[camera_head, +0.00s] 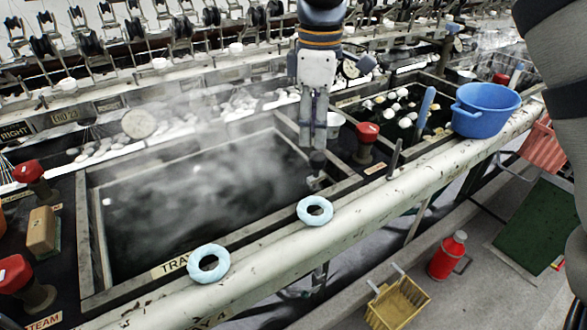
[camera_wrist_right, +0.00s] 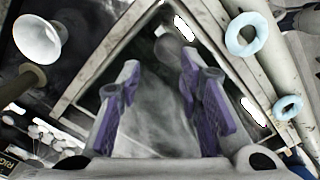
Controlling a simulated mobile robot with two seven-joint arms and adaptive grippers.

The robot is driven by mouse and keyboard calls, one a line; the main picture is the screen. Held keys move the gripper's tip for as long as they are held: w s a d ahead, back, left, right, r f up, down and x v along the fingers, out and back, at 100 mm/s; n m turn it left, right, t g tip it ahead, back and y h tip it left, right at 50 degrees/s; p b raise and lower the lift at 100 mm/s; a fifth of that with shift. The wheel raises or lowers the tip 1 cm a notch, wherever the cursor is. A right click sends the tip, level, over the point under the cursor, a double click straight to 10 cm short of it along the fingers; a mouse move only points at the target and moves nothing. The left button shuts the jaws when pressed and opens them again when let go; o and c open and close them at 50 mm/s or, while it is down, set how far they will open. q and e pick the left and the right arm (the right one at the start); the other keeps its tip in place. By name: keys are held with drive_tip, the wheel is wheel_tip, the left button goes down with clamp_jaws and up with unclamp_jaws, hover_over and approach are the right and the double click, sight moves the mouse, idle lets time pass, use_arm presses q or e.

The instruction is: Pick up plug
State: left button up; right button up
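My right gripper (camera_head: 312,146) points down over the near right corner of the steaming basin (camera_head: 92,235). In the right wrist view its purple-padded fingers (camera_wrist_right: 157,85) stand apart with nothing between them. A dark rounded knob, which looks like the plug (camera_head: 317,160), is just below the fingertips at the basin corner. In the right wrist view a grey rounded shape, probably the same plug (camera_wrist_right: 174,50), lies ahead of the fingertips, blurred by steam. I cannot tell whether the fingers touch it. My left gripper is not in view.
Two pale blue rings, one left (camera_head: 209,264) and one right (camera_head: 315,211), lie on the front ledge. A red-topped knob (camera_head: 366,133) stands right of the gripper. A blue tub (camera_head: 485,108) is further right. A yellow crate (camera_head: 398,303) and a red bottle (camera_head: 447,256) are below.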

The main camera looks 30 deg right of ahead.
sight(316, 179)
drive_tip(key=f, duration=0.3)
drive_tip(key=s+f, duration=0.1)
drive_tip(key=f, duration=0.6)
drive_tip(key=shift+s+f, duration=0.3)
drive_tip(key=shift+f, duration=0.05)
drive_tip(key=shift+w+f, duration=0.1)
drive_tip(key=shift+f, duration=0.3)
clamp_jaws()
